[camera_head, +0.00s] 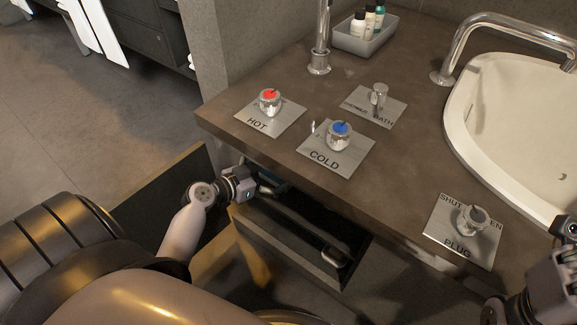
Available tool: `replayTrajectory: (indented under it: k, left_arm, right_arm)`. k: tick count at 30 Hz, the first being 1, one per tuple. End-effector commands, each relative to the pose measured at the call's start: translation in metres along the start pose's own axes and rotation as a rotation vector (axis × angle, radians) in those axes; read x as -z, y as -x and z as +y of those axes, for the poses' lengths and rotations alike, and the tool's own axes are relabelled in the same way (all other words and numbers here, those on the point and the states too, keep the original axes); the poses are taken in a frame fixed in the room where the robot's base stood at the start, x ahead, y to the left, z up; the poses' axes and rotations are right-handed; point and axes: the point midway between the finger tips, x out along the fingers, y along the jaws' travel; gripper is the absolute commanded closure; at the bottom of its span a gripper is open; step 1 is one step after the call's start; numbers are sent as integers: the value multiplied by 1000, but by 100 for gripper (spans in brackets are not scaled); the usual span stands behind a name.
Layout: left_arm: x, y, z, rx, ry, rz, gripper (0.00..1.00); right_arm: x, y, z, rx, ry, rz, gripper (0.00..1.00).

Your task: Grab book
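My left gripper (268,188) reaches in under the front edge of the vanity counter, over the open drawer (290,248). Its fingers are small and partly hidden under the counter, so I cannot tell whether they are open or shut. No book can be made out clearly. The inside of the drawer is dark and partly covered by the counter and my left arm. A small teal-grey patch shows at the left fingertips, but I cannot tell what it is. Part of my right arm (545,285) shows at the lower right edge, and its fingers cannot be made out.
The counter (230,122) holds a hot knob (269,101), a cold knob (339,135), a plug knob (470,219), a tray (367,41) with bottles, and a white sink (510,120). The drawer handle (335,257) faces me. Floor is open at left.

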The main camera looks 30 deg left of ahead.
Motion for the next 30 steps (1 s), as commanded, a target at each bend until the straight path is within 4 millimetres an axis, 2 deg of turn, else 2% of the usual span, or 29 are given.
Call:
replayTrajectory:
  k: [5, 12, 15, 23, 30]
  left_arm:
    - [-1, -13, 0, 0, 2, 2, 0]
    - [-1, -48, -2, 0, 3, 3, 0]
    - [0, -57, -2, 0, 1, 0, 0]
    - [0, -58, -2, 0, 1, -2, 0]
    - [0, -58, -2, 0, 0, -1, 15]
  right_arm:
    - [0, 0, 0, 4, 2, 10, 100]
    - [2, -7, -2, 23, 8, 59, 100]
    - [3, -10, -2, 27, 9, 66, 100]
    - [3, -12, -2, 28, 9, 68, 100]
    - [3, -12, -2, 28, 9, 68, 100]
